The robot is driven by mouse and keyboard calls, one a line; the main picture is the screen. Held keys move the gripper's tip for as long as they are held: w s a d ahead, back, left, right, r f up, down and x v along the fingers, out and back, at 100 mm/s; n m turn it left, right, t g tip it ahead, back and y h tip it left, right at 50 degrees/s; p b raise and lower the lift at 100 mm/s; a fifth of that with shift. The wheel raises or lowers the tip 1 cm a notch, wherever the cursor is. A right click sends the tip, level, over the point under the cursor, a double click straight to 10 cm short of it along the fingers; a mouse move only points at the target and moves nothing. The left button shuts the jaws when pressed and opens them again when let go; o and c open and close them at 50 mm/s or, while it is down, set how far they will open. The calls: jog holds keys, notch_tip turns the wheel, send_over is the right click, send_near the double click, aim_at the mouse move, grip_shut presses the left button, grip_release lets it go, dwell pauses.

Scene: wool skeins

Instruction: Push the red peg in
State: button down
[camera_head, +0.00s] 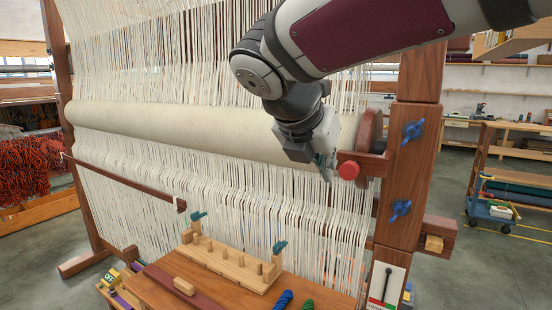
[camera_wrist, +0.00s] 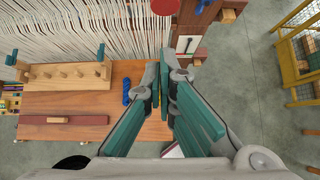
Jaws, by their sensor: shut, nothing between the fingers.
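The red peg (camera_head: 348,170) shows its round red end at the right side of the loom, just below the right end of the cloth roller. In the wrist view the red peg (camera_wrist: 164,5) is cut by the top edge, ahead of my fingertips. My gripper (camera_head: 327,175) points down just left of the red peg and looks close to it; whether it touches cannot be told. The wrist view shows my gripper (camera_wrist: 163,85) with its teal fingers together and nothing between them. How deep the peg sits is unclear.
The wooden loom post (camera_head: 408,160) with blue wing nuts stands right of the peg. White warp threads (camera_head: 230,190) hang behind and left. Below is a wooden bench (camera_head: 235,300) with a peg rack (camera_head: 230,262) and blue yarn (camera_head: 283,299). Open floor lies to the right.

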aim_at(346, 164)
jog(key=w+d+f, duration=0.4)
jog(key=w+d, duration=0.1)
jog(key=w, duration=0.1)
jog(key=shift+w+d+f, duration=0.2)
jog(key=shift+w+f, duration=0.05)
jog(key=shift+w, duration=0.1)
jog(key=shift+w+d+p, duration=0.3)
jog(key=shift+w+d, duration=0.45)
jog(key=shift+w, duration=0.25)
jog(key=shift+w+d+p, duration=0.25)
jog(key=shift+w+d, duration=0.45)
jog(key=shift+w, duration=0.3)
